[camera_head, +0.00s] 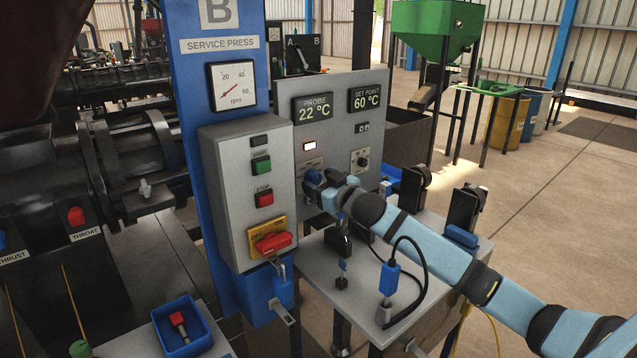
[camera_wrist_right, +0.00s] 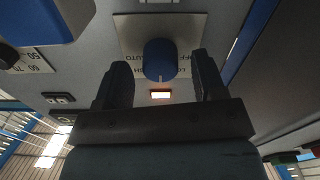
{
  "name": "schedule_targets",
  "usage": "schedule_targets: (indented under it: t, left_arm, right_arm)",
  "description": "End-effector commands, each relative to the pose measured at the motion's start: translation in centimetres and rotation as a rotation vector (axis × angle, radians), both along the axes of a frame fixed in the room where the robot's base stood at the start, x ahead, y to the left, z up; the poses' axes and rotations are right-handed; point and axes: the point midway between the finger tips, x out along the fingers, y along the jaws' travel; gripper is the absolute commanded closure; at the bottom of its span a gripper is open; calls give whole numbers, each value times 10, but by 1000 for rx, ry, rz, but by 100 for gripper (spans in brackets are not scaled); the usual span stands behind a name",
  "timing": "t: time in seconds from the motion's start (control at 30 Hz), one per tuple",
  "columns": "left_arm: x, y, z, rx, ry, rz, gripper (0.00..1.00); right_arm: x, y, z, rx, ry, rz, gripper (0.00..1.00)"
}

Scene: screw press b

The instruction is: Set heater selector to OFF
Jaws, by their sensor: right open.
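The heater selector is a blue knob (camera_wrist_right: 159,58) on a pale label plate (camera_wrist_right: 128,30) in the right wrist view. Its printed words appear upside down and are partly hidden, and I cannot tell which one it points to. My right gripper (camera_wrist_right: 162,78) is open, with one dark finger on each side of the knob in that picture. I cannot tell whether either finger touches it. In the head view my right gripper (camera_head: 322,183) is at the grey control panel (camera_head: 339,92), covering much of the selector plate (camera_head: 309,164). My left gripper is not in view.
A lit lamp (camera_head: 310,146) sits above the selector. The panel carries probe and set point displays (camera_head: 313,108) and a small black knob (camera_head: 363,161) to the right. The press box (camera_head: 238,150), with buttons and a red switch (camera_head: 273,242), stands close on the left.

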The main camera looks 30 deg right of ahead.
Motion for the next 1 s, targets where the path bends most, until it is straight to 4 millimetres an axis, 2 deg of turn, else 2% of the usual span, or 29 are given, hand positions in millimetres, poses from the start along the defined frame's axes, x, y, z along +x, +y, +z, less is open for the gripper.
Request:
schedule_targets:
  t: [0.13,0.4,0.6,0.63,1.0]
  left_arm:
    - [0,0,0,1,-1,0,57]
    - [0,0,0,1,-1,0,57]
    - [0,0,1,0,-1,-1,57]
    - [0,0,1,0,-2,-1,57]
    - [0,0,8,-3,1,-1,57]
  right_arm:
    - [7,1,0,-1,0,0,36]
    - [8,1,0,-1,0,0,36]
    - [8,1,0,-1,1,0,82]
    - [8,1,0,-1,1,0,85]
    - [8,0,2,-54,-1,-1,85]
